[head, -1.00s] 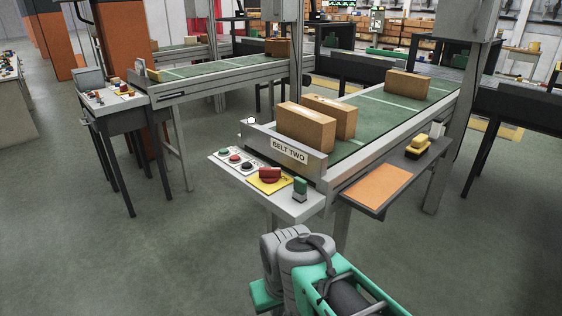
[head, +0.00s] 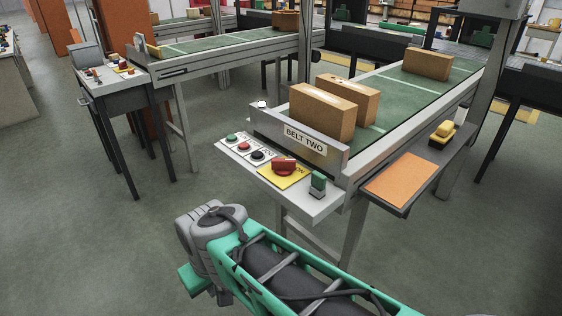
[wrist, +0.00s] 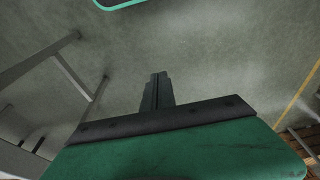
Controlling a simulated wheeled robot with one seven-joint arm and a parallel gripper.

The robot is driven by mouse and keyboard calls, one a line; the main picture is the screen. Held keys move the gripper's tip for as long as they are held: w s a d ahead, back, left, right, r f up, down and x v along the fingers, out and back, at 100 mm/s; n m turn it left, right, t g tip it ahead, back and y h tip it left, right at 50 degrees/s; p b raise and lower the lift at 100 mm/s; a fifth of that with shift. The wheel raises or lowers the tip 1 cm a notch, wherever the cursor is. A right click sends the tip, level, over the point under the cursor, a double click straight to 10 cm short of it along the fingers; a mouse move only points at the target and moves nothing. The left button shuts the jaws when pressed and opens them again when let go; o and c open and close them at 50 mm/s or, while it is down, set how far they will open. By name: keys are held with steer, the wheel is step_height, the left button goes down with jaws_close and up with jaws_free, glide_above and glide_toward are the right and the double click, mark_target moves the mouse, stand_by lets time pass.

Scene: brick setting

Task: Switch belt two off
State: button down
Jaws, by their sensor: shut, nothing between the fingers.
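The belt two conveyor carries a "BELT TWO" sign (head: 305,139) on its end plate. A white control shelf (head: 300,200) juts out below the sign. On it are a green button (head: 231,138), a red button (head: 244,146) and a black button (head: 257,155) in a row, with labels too small to read. To their right a large red control (head: 284,165) sits on a yellow plate (head: 283,178). My gripper (wrist: 158,76) shows in the wrist view, fingers together and empty above the floor, apart from the controls. It is not visible in the head view.
Cardboard boxes (head: 322,112) stand on the belt. Another belt with its own control table (head: 105,80) is at left. Floor in front is clear.

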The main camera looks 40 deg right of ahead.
steer(key=w+d+r+n+t+p, duration=0.2)
steer(key=w+d+r+n+p, duration=0.15)
steer(key=d+r+p, duration=1)
steer(key=s+d+r+n+t+p, duration=0.1)
steer(key=s+d+r+n+p, duration=0.1)
steer(key=d+r+p, duration=0.2)
steer(key=s+d+r+n+t+p, duration=0.2)
steer(key=d+r+p, duration=0.2)
steer(key=d+p, duration=0.3)
steer(key=d, duration=0.3)
steer(key=shift+s+d+h, duration=0.15)
steer(key=shift+d+h, duration=0.1)
steer(key=shift+h, duration=0.05)
steer(key=shift+n, duration=0.25)
